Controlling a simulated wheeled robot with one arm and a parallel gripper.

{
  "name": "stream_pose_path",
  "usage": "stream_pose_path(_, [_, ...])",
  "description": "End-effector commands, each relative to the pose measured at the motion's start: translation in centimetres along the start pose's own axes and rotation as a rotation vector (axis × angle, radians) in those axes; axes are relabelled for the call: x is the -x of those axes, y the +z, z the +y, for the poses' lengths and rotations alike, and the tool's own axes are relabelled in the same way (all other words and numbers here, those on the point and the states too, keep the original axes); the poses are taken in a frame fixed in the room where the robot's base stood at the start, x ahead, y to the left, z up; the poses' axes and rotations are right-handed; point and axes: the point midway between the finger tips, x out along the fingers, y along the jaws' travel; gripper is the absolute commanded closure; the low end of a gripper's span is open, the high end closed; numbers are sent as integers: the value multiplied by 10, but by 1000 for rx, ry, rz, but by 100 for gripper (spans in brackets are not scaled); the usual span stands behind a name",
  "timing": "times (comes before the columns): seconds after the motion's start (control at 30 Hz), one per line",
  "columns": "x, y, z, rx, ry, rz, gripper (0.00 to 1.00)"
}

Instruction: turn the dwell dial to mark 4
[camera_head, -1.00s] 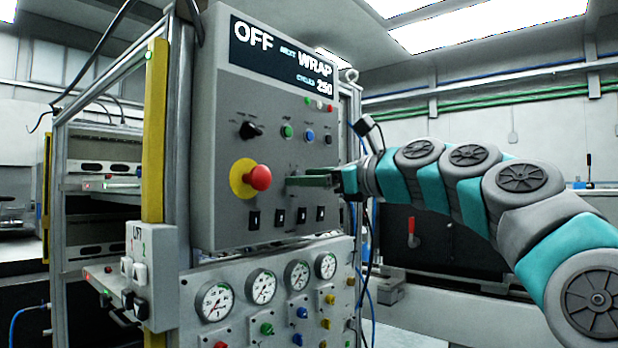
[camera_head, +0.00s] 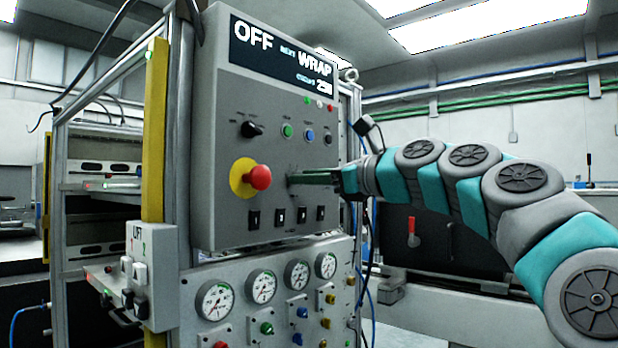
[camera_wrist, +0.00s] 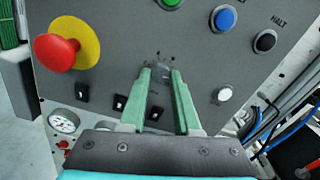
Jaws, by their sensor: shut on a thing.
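The dwell dial (camera_wrist: 158,85) is a small dark knob on the grey control panel, mostly hidden between my fingers in the wrist view. Small marks show on the panel just above it, too small to read. My gripper (camera_wrist: 160,76) has its two green fingers closed on the dial, one on each side. In the head view my gripper (camera_head: 294,180) reaches the panel from the right, and its fingertips hide the dial. The dial's pointer and the mark it stands at cannot be made out.
A red emergency stop button (camera_head: 260,178) on a yellow disc sits left of my fingertips. Several black switches (camera_head: 302,215) lie below. Green (camera_head: 287,131) and blue (camera_head: 309,136) buttons are above. The panel's display (camera_head: 282,58) reads OFF and WRAP. Cables (camera_wrist: 262,125) hang at right.

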Motion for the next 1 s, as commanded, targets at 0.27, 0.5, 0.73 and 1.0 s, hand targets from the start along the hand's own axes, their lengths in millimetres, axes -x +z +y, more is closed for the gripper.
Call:
stream_pose_path(0.27, [0, 0, 0, 41, 3, 2, 100])
stream_pose_path(0.5, [-1, 0, 0, 183, 3, 4, 100])
stream_pose_path(0.73, [-1, -1, 0, 393, 2, 3, 100])
stream_pose_path(1.0, [-1, -2, 0, 651, 2, 1, 100])
